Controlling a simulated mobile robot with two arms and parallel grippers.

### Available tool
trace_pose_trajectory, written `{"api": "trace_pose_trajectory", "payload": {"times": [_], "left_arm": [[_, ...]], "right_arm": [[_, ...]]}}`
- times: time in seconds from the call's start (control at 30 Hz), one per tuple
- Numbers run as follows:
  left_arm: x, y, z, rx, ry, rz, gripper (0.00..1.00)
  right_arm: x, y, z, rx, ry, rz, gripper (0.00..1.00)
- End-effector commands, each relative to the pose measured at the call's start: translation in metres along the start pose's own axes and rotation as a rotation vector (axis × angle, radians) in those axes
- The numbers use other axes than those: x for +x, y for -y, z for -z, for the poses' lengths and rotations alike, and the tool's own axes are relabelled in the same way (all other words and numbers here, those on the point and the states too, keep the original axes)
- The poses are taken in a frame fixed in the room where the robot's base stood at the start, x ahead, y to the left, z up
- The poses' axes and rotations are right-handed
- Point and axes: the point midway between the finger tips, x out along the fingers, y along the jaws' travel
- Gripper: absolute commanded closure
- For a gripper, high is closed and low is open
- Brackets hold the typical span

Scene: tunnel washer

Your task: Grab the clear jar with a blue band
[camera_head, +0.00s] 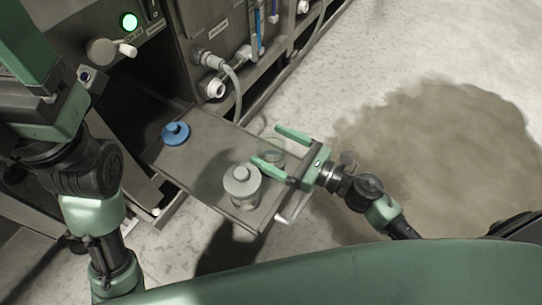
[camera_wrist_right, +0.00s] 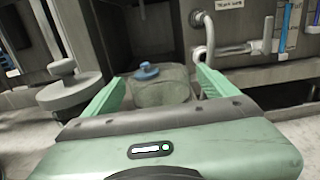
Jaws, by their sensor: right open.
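A clear open-topped jar (camera_head: 271,154) stands at the right edge of the metal shelf, with a faint blue-green tint in the head view. My right gripper (camera_head: 266,146) is open, with one finger on each side of this jar. In the right wrist view the jar (camera_wrist_right: 160,92) shows between the two fingers (camera_wrist_right: 158,84), with no clear grip on it. A blue band is hard to make out. My left gripper (camera_head: 35,70) is at the upper left, partly cut off, and its jaws cannot be read.
A jar with a grey knobbed lid (camera_head: 242,186) stands close to the near finger. A blue knobbed lid (camera_head: 175,133) lies farther back on the metal shelf (camera_head: 205,150). The washer front (camera_head: 215,35) with hoses and valves rises behind. Floor is open to the right.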

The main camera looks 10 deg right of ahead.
Motion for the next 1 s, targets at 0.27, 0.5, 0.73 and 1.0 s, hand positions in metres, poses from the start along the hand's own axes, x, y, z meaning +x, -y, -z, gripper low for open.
{"api": "trace_pose_trajectory", "payload": {"times": [0.27, 0.5, 0.73, 1.0], "left_arm": [[0.002, -0.001, 0.001, 0.001, -0.01, -0.004, 0.16], [0.002, -0.001, 0.001, 0.001, -0.009, -0.004, 0.16], [0.002, -0.001, 0.001, 0.001, -0.009, -0.004, 0.16], [0.002, 0.0, 0.003, 0.002, -0.012, -0.003, 0.16]], "right_arm": [[0.035, 0.0, 0.0, 0.0, 0.001, -0.001, 0.12], [0.037, 0.0, 0.0, 0.002, 0.001, 0.0, 0.12], [0.036, 0.0, 0.0, 0.002, 0.001, 0.0, 0.76], [0.036, 0.0, -0.002, 0.002, 0.002, 0.0, 0.85]]}}
